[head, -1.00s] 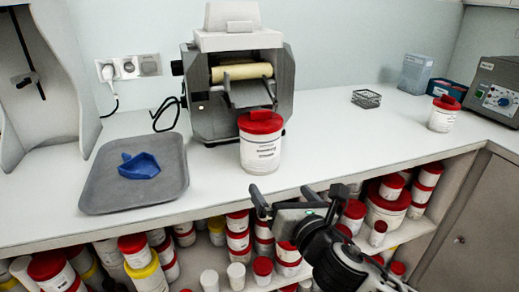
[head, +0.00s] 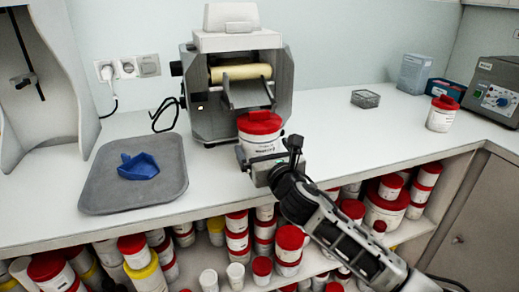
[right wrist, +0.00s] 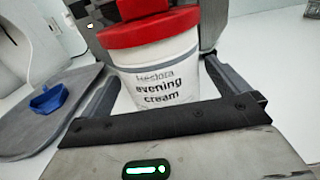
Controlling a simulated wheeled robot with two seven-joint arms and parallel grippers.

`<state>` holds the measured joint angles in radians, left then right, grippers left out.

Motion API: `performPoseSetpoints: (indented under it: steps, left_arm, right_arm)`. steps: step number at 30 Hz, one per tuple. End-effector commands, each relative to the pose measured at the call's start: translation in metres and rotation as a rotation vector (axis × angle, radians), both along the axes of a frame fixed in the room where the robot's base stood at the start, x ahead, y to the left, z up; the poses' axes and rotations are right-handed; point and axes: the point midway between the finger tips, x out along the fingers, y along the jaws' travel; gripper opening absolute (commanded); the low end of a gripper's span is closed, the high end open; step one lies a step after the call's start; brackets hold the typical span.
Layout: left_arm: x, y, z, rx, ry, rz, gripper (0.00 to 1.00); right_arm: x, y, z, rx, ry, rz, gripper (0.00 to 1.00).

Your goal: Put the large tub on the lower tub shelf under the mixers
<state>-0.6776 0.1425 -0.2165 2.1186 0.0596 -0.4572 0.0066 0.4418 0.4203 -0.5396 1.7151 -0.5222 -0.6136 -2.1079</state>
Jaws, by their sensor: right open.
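The large tub (head: 261,141), white with a red lid, stands upright on the counter in front of the grey roller mill. In the right wrist view the tub (right wrist: 165,75) shows the words "evening cream". My right gripper (head: 279,160) is open at the tub's front. In the right wrist view its fingers lie on either side of the tub, with a gap visible on at least the left. The shelf (head: 412,232) under the counter holds many red-lidded tubs. My left gripper is out of view. No mixers can be clearly identified.
A grey tray (head: 100,193) with a blue scoop-like piece (head: 139,166) lies left of the tub. The roller mill (head: 205,118) stands close behind it. The counter between is clear.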

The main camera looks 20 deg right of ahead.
Motion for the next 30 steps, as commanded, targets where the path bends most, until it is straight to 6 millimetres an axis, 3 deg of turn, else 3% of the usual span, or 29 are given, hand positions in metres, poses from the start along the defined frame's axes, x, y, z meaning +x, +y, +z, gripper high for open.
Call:
performPoseSetpoints:
  steps: [6,15,16,19,23,30]
  left_arm:
    - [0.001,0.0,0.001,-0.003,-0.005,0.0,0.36]
    - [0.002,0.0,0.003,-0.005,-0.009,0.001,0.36]
    - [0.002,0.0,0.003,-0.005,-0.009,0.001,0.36]
    - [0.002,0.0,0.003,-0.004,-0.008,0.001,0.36]
    - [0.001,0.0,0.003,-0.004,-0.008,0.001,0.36]
    - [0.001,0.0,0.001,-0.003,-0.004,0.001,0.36]
  right_arm:
    - [0.032,0.002,0.0,0.001,-0.001,-0.001,1.0]
    - [0.038,0.002,0.0,0.0,0.0,0.0,1.0]
    - [0.038,0.002,0.0,0.0,0.0,0.0,0.97]
    - [0.038,0.002,0.0,0.0,0.0,0.0,0.69]
    - [0.038,0.002,0.0,0.0,-0.002,0.001,0.64]
    - [0.038,0.002,0.002,-0.001,-0.002,0.0,0.64]
